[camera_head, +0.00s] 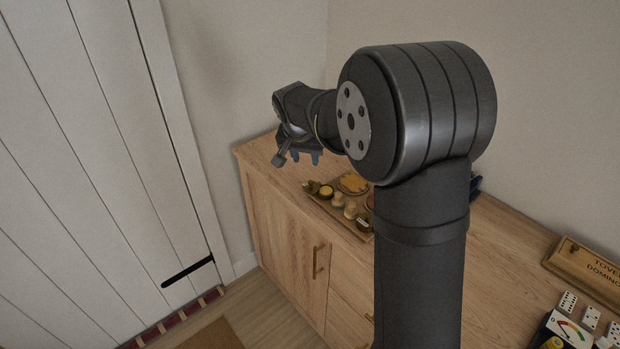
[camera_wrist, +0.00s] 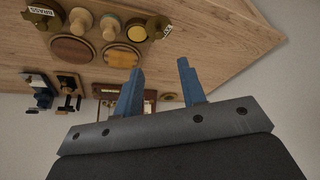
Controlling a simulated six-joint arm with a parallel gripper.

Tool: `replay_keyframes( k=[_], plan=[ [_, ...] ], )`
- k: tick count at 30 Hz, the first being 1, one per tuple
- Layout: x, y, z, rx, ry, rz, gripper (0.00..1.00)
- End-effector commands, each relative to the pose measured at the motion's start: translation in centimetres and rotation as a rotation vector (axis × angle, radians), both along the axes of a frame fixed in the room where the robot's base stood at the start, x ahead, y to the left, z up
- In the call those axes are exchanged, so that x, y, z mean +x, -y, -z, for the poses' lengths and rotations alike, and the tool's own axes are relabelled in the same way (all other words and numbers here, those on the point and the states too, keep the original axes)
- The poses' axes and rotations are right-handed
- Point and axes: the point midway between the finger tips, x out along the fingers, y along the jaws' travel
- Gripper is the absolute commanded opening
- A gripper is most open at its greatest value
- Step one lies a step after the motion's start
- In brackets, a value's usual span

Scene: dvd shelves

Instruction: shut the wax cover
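A small round tin with a yellow filling (camera_head: 326,191), which looks like the wax, stands at the left end of a wooden tray (camera_head: 336,212). It also shows in the wrist view (camera_wrist: 137,34). A dark lid-like piece (camera_wrist: 158,22) stands beside it and appears raised, so the yellow is exposed; its hinge is too small to tell. My gripper (camera_head: 305,156) is above the cabinet top, behind and left of the tray, apart from it. In the wrist view its blue fingers (camera_wrist: 160,67) are spread with nothing between them.
The tray also holds wooden knobs (camera_wrist: 80,21), oval pads (camera_wrist: 71,49) and a container labelled BRASS (camera_wrist: 42,15). Dark small devices (camera_wrist: 70,88) stand beyond it on the wooden cabinet top (camera_head: 510,262). A domino box (camera_head: 590,268) lies at the right. Walls border the cabinet.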

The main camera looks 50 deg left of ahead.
Motion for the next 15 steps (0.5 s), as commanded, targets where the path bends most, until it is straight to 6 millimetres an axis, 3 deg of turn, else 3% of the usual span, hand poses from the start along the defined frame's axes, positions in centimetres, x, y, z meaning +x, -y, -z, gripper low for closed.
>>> replay_keyframes(
  k=[9,15],
  plan=[
    [2.3,-1.4,6.7,-0.004,-0.002,0.0,0.37],
    [3.3,-2.2,9.7,-0.003,-0.002,-0.001,0.37]
  ],
)
